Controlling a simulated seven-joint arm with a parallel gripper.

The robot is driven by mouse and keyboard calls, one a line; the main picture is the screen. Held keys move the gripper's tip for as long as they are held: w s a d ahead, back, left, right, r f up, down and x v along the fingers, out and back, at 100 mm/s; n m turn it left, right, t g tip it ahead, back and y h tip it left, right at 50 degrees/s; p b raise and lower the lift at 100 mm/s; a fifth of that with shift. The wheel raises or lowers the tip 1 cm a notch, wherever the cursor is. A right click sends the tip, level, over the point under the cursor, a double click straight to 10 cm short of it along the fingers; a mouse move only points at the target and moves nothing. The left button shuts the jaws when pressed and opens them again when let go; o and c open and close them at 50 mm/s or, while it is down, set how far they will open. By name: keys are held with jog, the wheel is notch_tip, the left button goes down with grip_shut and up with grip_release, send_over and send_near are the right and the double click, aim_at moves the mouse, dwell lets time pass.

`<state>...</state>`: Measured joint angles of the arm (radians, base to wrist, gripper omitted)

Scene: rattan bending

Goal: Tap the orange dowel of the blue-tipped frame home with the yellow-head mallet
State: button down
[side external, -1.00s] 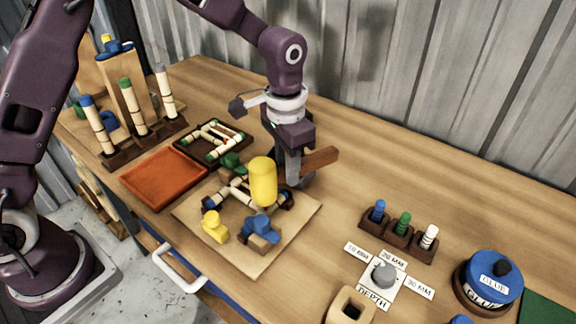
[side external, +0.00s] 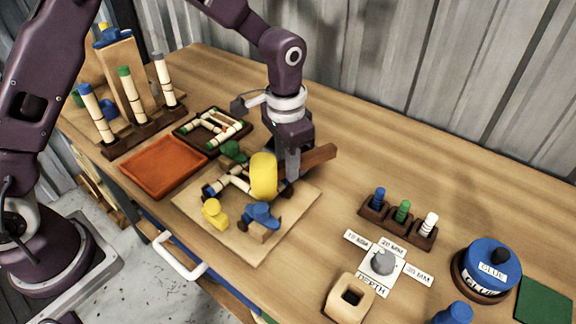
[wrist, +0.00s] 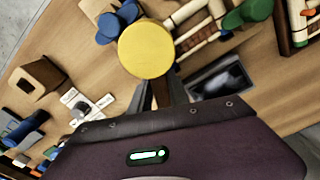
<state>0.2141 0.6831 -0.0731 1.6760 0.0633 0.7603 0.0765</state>
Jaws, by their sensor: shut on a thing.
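My gripper (side external: 291,172) is shut on the brown handle (side external: 320,155) of the yellow-head mallet. Its yellow head (side external: 263,177) is over the right part of the blue-tipped frame (side external: 236,184), which lies on a pale board (side external: 252,262). Whether the head touches the frame, I cannot tell. In the wrist view the round yellow face (wrist: 146,48) is just beyond my fingers and covers part of the scene; the frame (wrist: 195,22) shows to its right. The orange dowel cannot be made out; the head may hide it.
Yellow (side external: 214,212), blue (side external: 262,214) and green (side external: 233,150) blocks surround the frame. A green-tipped frame sits in a dark tray (side external: 190,145) behind, beside an orange tray (side external: 152,184). Peg rack (side external: 398,228), depth dial (side external: 382,262) and glue pot (side external: 487,268) stand right.

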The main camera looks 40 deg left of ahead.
jog(key=shift+r, duration=1.05)
notch_tip(320, 180, up, 5)
